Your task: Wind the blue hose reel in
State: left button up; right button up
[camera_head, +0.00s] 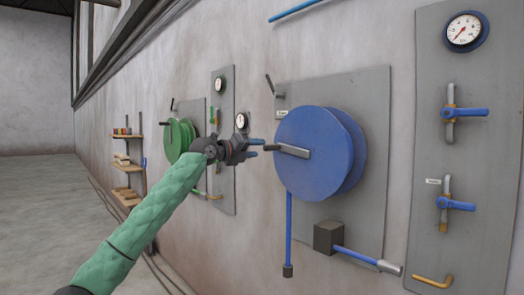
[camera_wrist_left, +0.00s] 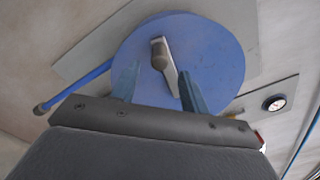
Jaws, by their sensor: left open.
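The blue hose reel (camera_head: 312,170) is mounted on a grey wall plate, and its disc faces my left gripper. A grey crank (camera_head: 293,151) sits at the middle of the disc. My left gripper (camera_head: 255,148) is open just left of the reel, with its fingers pointing at the crank. In the left wrist view the blue reel (camera_wrist_left: 215,60) fills the middle, and the crank (camera_wrist_left: 163,60) lies between and beyond the open fingers (camera_wrist_left: 160,88). No contact shows. A blue hose (camera_head: 289,225) hangs below the reel with a dark end. My right gripper is not in view.
A dark box (camera_head: 329,237) with a blue pipe juts out below the reel. A panel with a gauge (camera_head: 465,31) and blue valves (camera_head: 460,112) stands at right. A green reel (camera_head: 178,139) and shelves (camera_head: 128,165) are farther left. The floor (camera_head: 45,205) at left is clear.

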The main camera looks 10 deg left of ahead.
aim_at(272, 148)
pick_arm(q)
jog(key=shift+s+a, duration=0.3)
jog(key=shift+s, duration=0.05)
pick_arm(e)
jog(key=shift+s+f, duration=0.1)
pick_arm(q)
jog(key=n+p, duration=1.8)
jog(key=w+n+p, duration=0.1)
jog(key=n+p, duration=0.8)
jog(key=shift+d, duration=0.4)
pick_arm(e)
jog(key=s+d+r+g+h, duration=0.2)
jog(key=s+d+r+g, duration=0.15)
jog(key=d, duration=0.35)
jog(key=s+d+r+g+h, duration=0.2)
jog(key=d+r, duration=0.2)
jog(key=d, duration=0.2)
pick_arm(q)
jog(key=p+x, duration=0.3)
jog(key=x, duration=0.3)
jog(key=shift+r, duration=0.1)
jog(key=shift+p+x, duration=0.35)
jog(key=shift+x, duration=0.55)
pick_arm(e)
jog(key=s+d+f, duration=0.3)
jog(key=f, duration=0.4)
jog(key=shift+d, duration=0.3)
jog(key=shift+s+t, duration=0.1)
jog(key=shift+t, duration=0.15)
